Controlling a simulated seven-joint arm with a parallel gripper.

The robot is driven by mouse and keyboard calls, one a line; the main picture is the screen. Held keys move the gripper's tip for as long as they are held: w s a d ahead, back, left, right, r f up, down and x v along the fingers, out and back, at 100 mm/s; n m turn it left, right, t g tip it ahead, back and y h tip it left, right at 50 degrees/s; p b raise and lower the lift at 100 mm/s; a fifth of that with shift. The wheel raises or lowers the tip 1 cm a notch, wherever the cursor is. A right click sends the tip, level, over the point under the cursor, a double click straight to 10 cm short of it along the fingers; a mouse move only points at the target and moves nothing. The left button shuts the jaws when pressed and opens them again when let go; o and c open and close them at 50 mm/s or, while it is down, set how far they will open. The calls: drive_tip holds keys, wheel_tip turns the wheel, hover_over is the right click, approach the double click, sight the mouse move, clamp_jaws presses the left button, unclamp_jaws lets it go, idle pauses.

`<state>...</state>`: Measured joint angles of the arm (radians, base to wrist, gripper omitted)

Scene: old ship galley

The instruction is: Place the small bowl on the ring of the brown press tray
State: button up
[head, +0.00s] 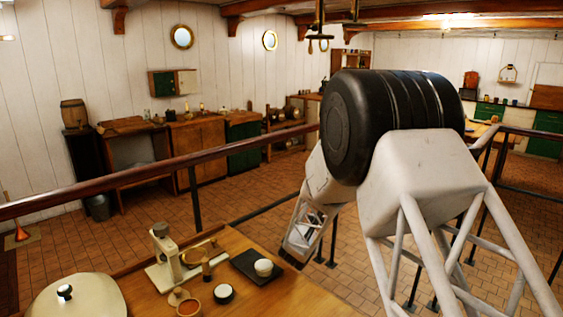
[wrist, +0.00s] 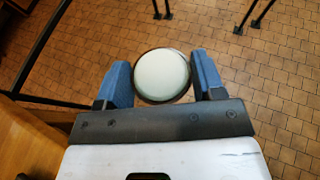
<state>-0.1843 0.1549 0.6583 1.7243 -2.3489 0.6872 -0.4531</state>
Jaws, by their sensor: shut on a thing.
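In the wrist view my gripper (wrist: 160,64) has its two blue fingers on either side of a small bowl (wrist: 162,75), round and pale with a dark rim, and is shut on it. The bowl is over the tiled floor, clear of the wooden table. In the head view my fingers and the held bowl cannot be made out. A pale press (head: 162,250) with brown parts stands on the table.
On the table (head: 285,298) are a dark tray (head: 242,258) bearing a white cup (head: 264,267), a dark-rimmed white dish (head: 223,293), a brown pot (head: 188,307) and a large cream lid (head: 85,298). A wooden railing (head: 240,155) runs behind the table.

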drive_tip(key=w+d+f, duration=0.2)
drive_tip(key=d+f, duration=0.4)
drive_tip(key=d, duration=0.2)
drive_tip(key=shift+w, duration=0.25)
drive_tip(key=shift+r, duration=0.1)
